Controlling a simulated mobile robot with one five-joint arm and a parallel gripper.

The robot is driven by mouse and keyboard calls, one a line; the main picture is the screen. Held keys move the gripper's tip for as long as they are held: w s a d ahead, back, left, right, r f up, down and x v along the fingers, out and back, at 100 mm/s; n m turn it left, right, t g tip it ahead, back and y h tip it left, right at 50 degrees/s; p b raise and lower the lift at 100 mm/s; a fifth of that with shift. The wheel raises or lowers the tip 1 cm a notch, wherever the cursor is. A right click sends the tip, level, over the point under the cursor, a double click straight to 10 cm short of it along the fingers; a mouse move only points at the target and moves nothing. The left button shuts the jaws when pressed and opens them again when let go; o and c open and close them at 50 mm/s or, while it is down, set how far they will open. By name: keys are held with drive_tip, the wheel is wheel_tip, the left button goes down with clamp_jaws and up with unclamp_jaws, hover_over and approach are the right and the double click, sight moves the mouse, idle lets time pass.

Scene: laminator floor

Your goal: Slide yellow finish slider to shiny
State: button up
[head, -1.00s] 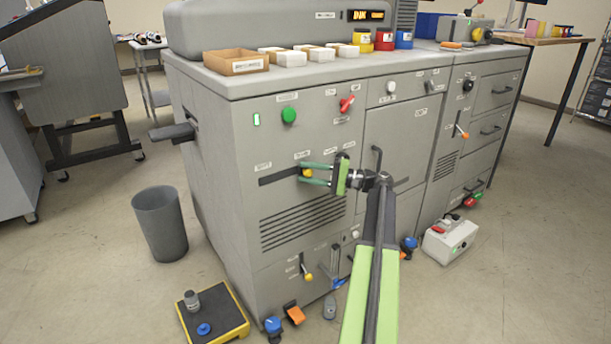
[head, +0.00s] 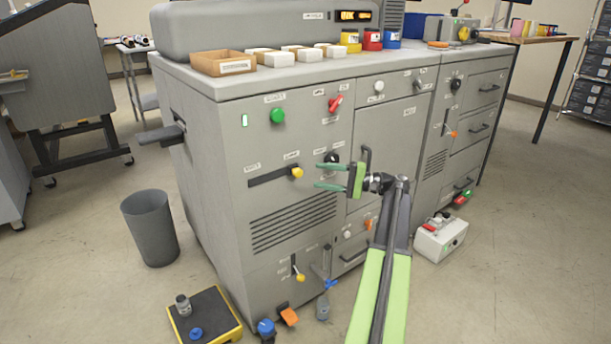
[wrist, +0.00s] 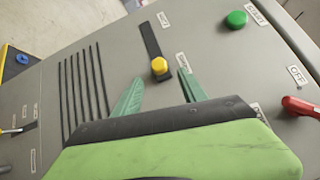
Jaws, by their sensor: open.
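The yellow slider knob (head: 297,173) sits at the right end of a dark horizontal slot (head: 268,178) on the grey machine's front panel. Small labels stand above both ends of the slot, too small to read surely in the head view. In the wrist view the yellow knob (wrist: 159,66) is at one end of the slot (wrist: 150,40), beside a label. My gripper (head: 318,176) is to the right of the knob, its green fingers open and pointing toward the panel. In the wrist view the open fingertips (wrist: 160,76) lie on either side of the knob's end, apart from it and empty.
A green button (head: 278,116) and a red switch (head: 336,103) are above the slot. A black knob (head: 332,158) is just behind my fingers. Vent slits (head: 293,222) are below. A bin (head: 150,228) and a yellow-edged platform (head: 205,318) stand on the floor.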

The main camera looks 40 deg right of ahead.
drive_tip(key=v, duration=1)
drive_tip(key=w+a+f+n+g, duration=0.1)
drive_tip(key=w+a+f+g, duration=0.3)
drive_tip(key=a, duration=0.5)
drive_tip(key=w+a+f+n+g, duration=0.1)
drive_tip(key=w+a+f+g, duration=0.1)
drive_tip(key=w+a+f, duration=0.55)
drive_tip(key=w+a+f+n+g, duration=0.1)
drive_tip(key=w+a+g, duration=0.15)
drive_tip(key=a, duration=0.85)
drive_tip(key=s+a+f+n+g+h, duration=0.2)
drive_tip(key=a+f+n+h, duration=0.15)
drive_tip(key=a, duration=0.65)
drive_tip(key=s+a+f+n+g+h, duration=0.1)
drive_tip(key=a+f+n+g+h, duration=0.25)
drive_tip(key=a, duration=0.65)
drive_tip(key=s+a+f+n+g+h, duration=0.15)
drive_tip(key=a+f+h, duration=0.35)
drive_tip(key=a, duration=0.6)
wheel_tip(320, 180, up, 35)
drive_tip(key=n+y+p, duration=0.1)
drive_tip(key=p, duration=3.4)
drive_tip(key=shift+s, duration=0.15)
